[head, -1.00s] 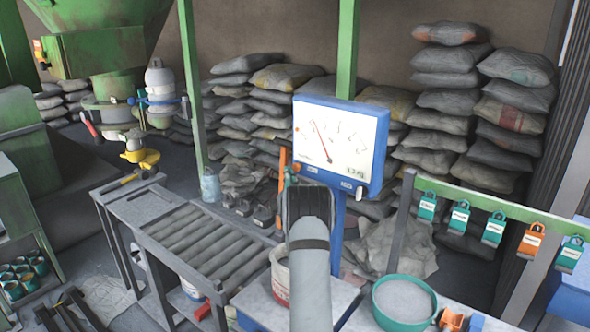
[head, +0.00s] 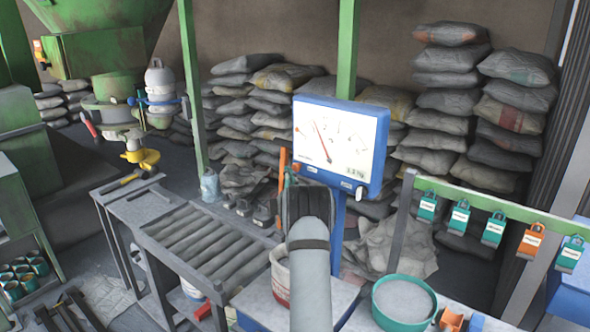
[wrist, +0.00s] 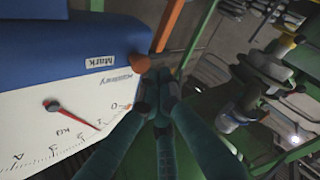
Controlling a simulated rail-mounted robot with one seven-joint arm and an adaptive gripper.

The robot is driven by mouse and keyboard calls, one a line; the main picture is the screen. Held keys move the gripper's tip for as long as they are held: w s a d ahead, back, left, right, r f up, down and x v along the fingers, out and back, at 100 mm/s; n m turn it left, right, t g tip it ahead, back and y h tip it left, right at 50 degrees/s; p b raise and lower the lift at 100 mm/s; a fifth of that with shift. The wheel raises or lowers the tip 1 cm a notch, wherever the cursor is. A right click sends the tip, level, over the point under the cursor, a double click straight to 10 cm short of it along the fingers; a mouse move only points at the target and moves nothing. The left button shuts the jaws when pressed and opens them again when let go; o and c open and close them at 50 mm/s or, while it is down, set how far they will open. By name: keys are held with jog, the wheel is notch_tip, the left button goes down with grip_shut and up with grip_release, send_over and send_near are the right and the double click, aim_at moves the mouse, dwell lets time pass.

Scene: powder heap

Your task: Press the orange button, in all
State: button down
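The orange button (head: 296,168) is at the lower left of the blue dial scale (head: 378,143), beside a small label. In the wrist view, which shows the scale upside down, the orange button (wrist: 142,64) is partly hidden by my fingertips, near the "Mark" label (wrist: 99,62). My gripper (wrist: 155,82) has its fingers together with nothing visible between them, their tips close to the button. I cannot tell if they touch it. In the head view my gripper (head: 293,183) is just below the button, mostly hidden by my arm. The red needle points to the upper left of the dial.
A green bowl of grey powder (head: 404,303) stands at the lower right. A white bucket (head: 280,275) is behind my arm. A roller table (head: 205,245) is at left. An orange post (head: 282,165) rises behind the gripper.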

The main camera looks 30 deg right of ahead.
jog(key=shift+w+d+b, duration=0.1)
jog(key=shift+d+b, duration=0.1)
jog(key=shift+b, duration=0.15)
jog(key=shift+w+d, duration=0.1)
jog(key=shift+d, duration=0.1)
jog(key=shift+w+d+b, duration=0.2)
jog(key=shift+d+b, duration=0.05)
jog(key=shift+d, duration=0.2)
jog(key=shift+w+d+b, duration=0.2)
jog(key=shift+d+b, duration=0.05)
jog(key=shift+d, duration=0.2)
dwell(1.1)
jog(key=shift+a, duration=0.1)
jog(key=shift+s+a+b, duration=0.3)
jog(key=shift+a+b, duration=0.25)
jog(key=shift+s+a+b, duration=0.3)
jog(key=shift+a+b, duration=0.2)
jog(key=shift+a, duration=0.05)
